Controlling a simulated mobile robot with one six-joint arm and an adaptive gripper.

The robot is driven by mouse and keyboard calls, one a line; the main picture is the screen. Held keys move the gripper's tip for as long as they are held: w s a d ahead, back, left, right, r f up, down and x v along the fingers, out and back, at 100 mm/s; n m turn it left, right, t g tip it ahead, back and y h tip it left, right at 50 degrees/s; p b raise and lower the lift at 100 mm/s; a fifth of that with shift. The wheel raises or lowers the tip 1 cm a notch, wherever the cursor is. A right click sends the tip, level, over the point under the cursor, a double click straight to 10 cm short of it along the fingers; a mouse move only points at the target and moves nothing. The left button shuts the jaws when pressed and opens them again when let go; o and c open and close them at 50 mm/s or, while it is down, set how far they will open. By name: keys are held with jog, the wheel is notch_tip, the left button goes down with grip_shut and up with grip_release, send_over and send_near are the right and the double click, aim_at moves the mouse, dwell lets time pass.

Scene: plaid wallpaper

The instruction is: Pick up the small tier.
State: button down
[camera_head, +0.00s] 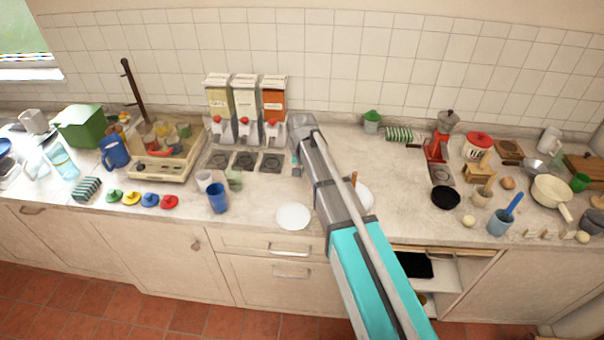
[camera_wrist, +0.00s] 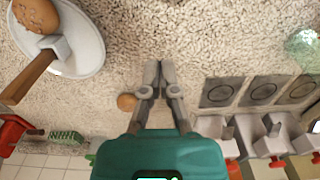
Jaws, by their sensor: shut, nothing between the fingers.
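I cannot tell for sure which thing is the small tier. In the wrist view a small round brown piece (camera_wrist: 126,102) lies on the counter, just left of my gripper (camera_wrist: 152,68). A larger brown piece (camera_wrist: 36,15) sits on a white plate (camera_wrist: 88,60) at the top left, beside a wooden-handled tool (camera_wrist: 28,76). My gripper is shut and empty, its fingertips together over bare counter. In the head view my arm hides the gripper's tips and part of the plate (camera_head: 364,196).
Three dispensers (camera_head: 245,105) stand against the tiled wall, left of my arm. A white disc (camera_head: 293,216) and a blue cup (camera_head: 218,198) are near the front edge. A red grinder (camera_head: 437,147), a black bowl (camera_head: 446,197) and a pan (camera_head: 551,190) stand on the right.

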jog(key=s+d, duration=1.8)
jog(key=d, duration=0.4)
jog(key=shift+s+d, duration=0.15)
jog(key=shift+s, duration=0.15)
jog(key=c, duration=1.3)
grip_release()
jog(key=shift+c, duration=0.2)
